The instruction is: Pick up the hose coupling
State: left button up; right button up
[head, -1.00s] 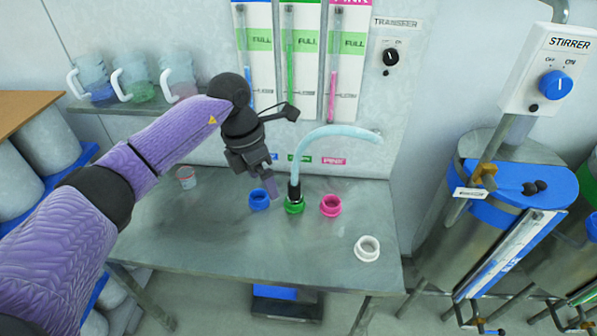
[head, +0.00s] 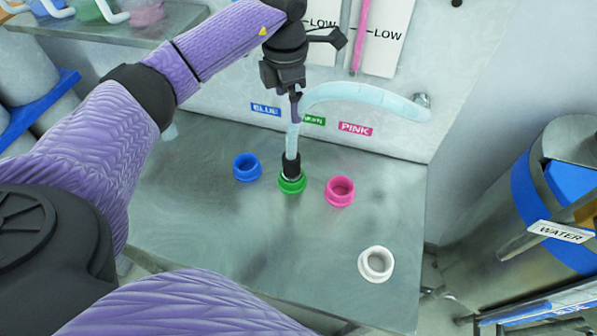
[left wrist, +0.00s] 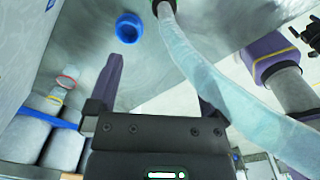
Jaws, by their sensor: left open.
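The hose coupling (head: 292,168) is the black end of a pale blue hose (head: 350,92). It stands upright in the green port (head: 292,184) on the metal table. In the left wrist view the coupling (left wrist: 160,5) is cut off at the top edge, and the hose (left wrist: 215,85) runs down to the right. My left gripper (head: 296,108) is open and empty, above the coupling and close to the hose's bend. In the left wrist view my gripper (left wrist: 158,85) has its fingers apart, and the hose crosses the right finger, partly hiding it. My right gripper is not seen.
The blue port (head: 247,167) is left of the coupling and the pink port (head: 340,191) right of it. A white ring (head: 376,264) sits near the table's right edge. The wall is close behind. The front of the table (head: 220,230) is clear.

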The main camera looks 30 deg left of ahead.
pick_arm(q)
jog(key=b, duration=0.6)
send_over(291, 155)
jog(key=f, duration=0.8)
jog(key=shift+w+a+f, duration=0.15)
jog(key=shift+w+f, duration=0.2)
jog(key=f, duration=0.3)
jog(key=f+b, duration=0.1)
jog(key=f, duration=0.5)
jog(key=shift+s+d+f, duration=0.2)
jog(key=shift+s+f, duration=0.1)
jog(key=shift+s, duration=0.05)
grip_shut()
